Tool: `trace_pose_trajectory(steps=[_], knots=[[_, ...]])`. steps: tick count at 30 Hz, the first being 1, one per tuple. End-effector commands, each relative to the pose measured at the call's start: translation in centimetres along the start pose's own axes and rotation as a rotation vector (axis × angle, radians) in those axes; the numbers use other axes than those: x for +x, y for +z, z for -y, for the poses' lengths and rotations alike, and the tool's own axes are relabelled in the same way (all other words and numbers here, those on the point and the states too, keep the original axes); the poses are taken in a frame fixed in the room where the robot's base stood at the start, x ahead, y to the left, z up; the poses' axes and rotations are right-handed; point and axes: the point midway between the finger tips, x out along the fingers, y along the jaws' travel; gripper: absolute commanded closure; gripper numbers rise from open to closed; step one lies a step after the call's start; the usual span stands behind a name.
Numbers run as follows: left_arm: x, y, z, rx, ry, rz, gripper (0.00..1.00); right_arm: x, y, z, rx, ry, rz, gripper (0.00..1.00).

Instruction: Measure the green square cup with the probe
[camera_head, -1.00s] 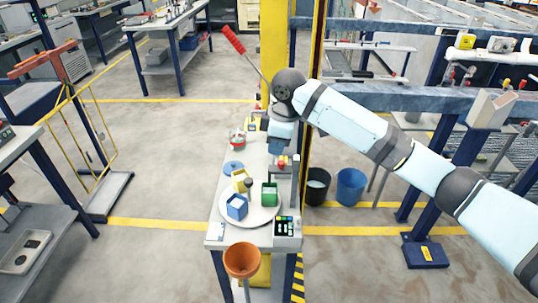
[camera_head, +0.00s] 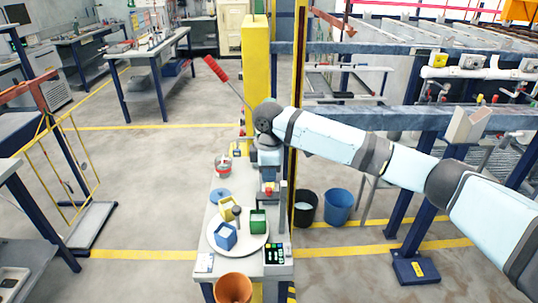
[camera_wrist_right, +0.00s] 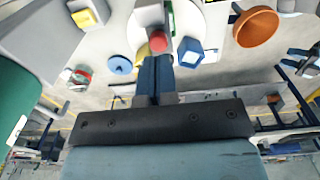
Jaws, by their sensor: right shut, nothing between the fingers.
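The green square cup (camera_head: 258,222) stands on the right part of a round white plate (camera_head: 240,252) on the narrow bench. My right gripper (camera_head: 269,178) is shut and empty, above the bench just beyond the cup. Its dark blue fingers (camera_wrist_right: 155,80) show pressed together in the wrist view. A grey post with a red knob (camera_head: 269,190) stands by the fingers; the knob also shows in the wrist view (camera_wrist_right: 158,42). I cannot tell whether they touch. I cannot clearly make out which thing is the probe. My left gripper is out of view.
A blue cup (camera_head: 225,236) and a yellow cup (camera_head: 227,208) share the plate. A keypad device (camera_head: 277,254) sits at the front right corner. An orange funnel (camera_head: 233,288) is in front. A blue disc (camera_head: 220,195), a red-and-white can (camera_head: 223,165) and a yellow pillar (camera_head: 256,80) lie beyond.

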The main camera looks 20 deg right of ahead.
Motion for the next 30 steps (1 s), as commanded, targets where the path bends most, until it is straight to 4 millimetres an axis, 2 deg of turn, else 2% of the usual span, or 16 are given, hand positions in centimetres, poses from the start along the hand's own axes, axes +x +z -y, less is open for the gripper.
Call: trace_pose_trajectory(steps=[3, 7, 20, 23, 30], knots=[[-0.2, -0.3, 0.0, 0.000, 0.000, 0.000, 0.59, 1.6, 0.1, 0.0, 0.001, -0.001, 0.001, 1.00], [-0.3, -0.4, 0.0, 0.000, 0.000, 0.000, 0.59, 2.6, 0.1, 0.0, 0.001, 0.000, 0.001, 1.00], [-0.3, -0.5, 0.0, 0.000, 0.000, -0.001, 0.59, 3.1, 0.0, 0.0, 0.001, -0.001, 0.000, 1.00], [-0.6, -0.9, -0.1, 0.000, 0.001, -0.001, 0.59, 4.4, 0.0, 0.1, 0.001, -0.005, 0.002, 1.00], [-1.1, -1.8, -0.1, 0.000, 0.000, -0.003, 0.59, 8.7, 0.0, 0.1, 0.001, -0.004, 0.000, 1.00]])
